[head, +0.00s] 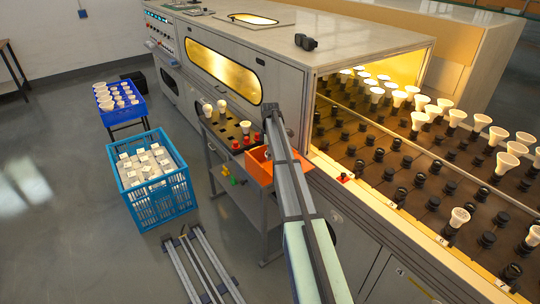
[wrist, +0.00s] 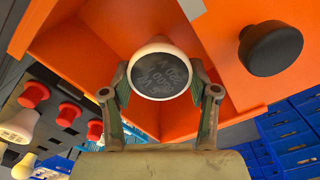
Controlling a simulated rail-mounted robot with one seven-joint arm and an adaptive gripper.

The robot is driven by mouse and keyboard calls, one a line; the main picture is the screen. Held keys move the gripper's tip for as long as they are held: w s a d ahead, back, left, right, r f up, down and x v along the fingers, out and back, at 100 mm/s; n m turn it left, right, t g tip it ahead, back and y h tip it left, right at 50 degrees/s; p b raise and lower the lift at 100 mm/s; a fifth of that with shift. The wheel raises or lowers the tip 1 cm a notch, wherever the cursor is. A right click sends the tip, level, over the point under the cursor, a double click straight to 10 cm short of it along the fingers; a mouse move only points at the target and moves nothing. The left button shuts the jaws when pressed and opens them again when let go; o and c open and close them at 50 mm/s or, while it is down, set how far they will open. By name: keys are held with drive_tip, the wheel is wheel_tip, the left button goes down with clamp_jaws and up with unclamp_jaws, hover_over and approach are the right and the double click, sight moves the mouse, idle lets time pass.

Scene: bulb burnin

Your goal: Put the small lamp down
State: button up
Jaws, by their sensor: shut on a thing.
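My gripper (wrist: 160,88) is shut on a small lamp (wrist: 160,74), with one finger on each side of it. The lamp has a pale rounded rim and a dark face with faint lettering, turned toward the wrist camera. Behind it is an orange bin (wrist: 85,55), which also stands at the end of the side table in the head view (head: 259,170). I cannot tell whether the lamp touches the bin. In the head view my arm hides the gripper and the held lamp.
The side table (head: 225,128) carries several white lamps and red sockets (wrist: 33,94). A black round knob (wrist: 270,48) is beside the bin. The oven rack (head: 400,165) holds many lamps and black sockets.

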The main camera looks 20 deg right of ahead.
drive_tip(key=shift+f, duration=0.35)
drive_tip(key=shift+f, duration=0.1)
drive_tip(key=o, duration=0.9)
wheel_tip(320, 180, up, 12)
drive_tip(key=shift+r+b, duration=0.15)
drive_tip(key=shift+b, duration=0.85)
